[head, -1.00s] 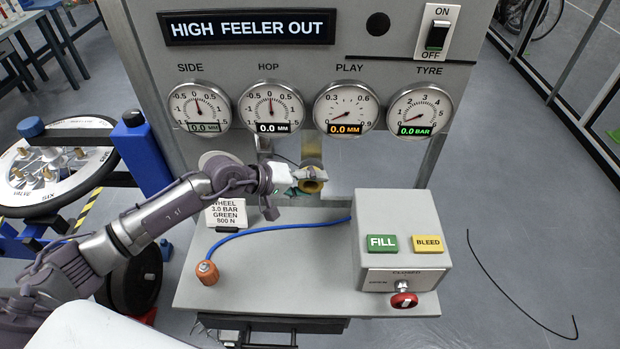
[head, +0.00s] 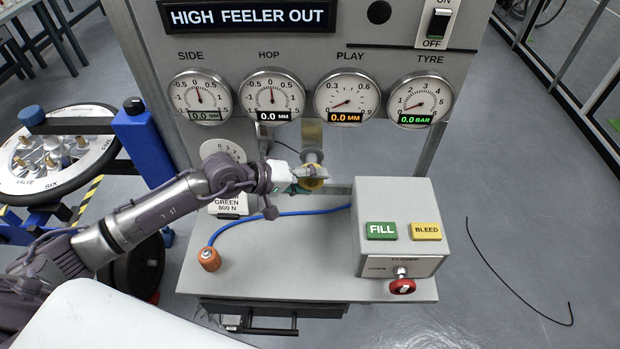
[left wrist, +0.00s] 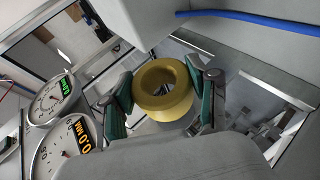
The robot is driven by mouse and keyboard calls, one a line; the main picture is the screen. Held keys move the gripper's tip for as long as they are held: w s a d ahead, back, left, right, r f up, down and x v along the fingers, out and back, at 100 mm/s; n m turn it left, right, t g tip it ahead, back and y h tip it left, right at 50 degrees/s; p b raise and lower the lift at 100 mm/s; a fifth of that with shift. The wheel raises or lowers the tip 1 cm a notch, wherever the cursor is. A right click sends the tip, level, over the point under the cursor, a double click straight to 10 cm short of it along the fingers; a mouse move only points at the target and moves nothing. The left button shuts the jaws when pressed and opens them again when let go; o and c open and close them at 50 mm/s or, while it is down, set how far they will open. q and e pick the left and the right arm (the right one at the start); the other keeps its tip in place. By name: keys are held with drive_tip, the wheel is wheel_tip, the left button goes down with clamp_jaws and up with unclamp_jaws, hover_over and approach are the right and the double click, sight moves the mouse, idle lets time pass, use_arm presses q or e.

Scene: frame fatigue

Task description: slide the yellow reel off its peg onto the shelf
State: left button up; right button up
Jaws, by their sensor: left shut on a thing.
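The yellow reel (head: 315,184) is in front of the panel, above the grey shelf (head: 290,285). My left gripper (head: 310,178) reaches it from the left and is shut on it, partly covering it. In the left wrist view the reel (left wrist: 163,90) sits between the two green-padded fingers (left wrist: 163,95), its round hole facing the camera. The grey peg (head: 312,156) shows just behind and above the reel in the head view. I cannot tell whether the peg's tip is still inside the reel. My right gripper is not in view.
A grey box (head: 400,215) with FILL and BLEED buttons and a red knob (head: 402,287) stands on the shelf's right. A blue hose (head: 275,214) with an orange end (head: 209,259) lies left. Dial gauges (head: 346,98) are above. The shelf's front middle is clear.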

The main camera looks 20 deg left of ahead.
use_arm(q)
drive_tip(key=s, duration=0.2)
drive_tip(key=s+d+p, duration=0.1)
drive_tip(key=shift+s, duration=0.4)
idle(0.4)
